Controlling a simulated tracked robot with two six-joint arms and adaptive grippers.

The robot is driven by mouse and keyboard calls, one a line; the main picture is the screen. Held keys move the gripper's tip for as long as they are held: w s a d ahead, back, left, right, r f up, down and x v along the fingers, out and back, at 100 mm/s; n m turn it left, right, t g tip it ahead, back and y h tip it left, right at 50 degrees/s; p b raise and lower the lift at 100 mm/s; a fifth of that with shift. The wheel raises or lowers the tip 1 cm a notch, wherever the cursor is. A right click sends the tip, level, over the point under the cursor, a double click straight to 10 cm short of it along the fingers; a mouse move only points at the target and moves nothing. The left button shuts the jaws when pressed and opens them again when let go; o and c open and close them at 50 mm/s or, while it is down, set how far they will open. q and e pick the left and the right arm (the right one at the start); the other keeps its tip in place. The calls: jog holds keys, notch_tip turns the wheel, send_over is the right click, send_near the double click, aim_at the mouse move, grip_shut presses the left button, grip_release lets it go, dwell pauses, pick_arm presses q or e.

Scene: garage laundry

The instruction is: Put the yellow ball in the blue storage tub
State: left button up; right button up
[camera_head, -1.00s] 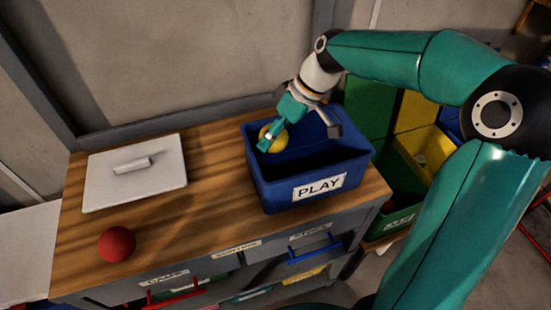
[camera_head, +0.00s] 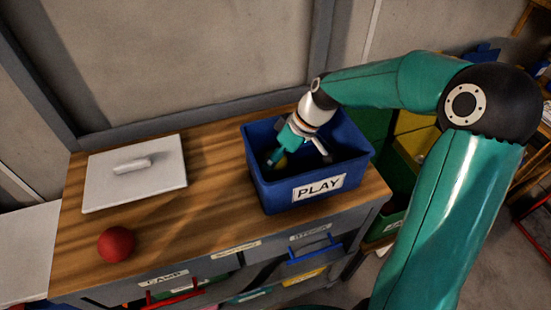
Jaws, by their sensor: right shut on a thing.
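The blue storage tub (camera_head: 260,187) with a PLAY label stands on the right end of the wooden worktop, open at the top. My right gripper (camera_head: 277,160) reaches down into the tub, below its rim, on the left side. It is shut on the yellow ball (camera_head: 282,163), of which only a small part shows between the fingers. I cannot tell whether the ball touches the tub floor. My left gripper is not in view.
A red ball (camera_head: 116,244) lies at the worktop's front left. A white lid with a handle (camera_head: 150,185) lies behind it. Drawers with labels sit below the worktop (camera_head: 205,205). Green and yellow bins (camera_head: 415,135) stand to the right of the tub.

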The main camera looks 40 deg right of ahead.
jog(key=o, duration=1.2)
jog(key=shift+c, duration=0.2)
jog(key=shift+r+p, duration=0.15)
jog(key=shift+p, duration=0.15)
jog(key=v, duration=1.2)
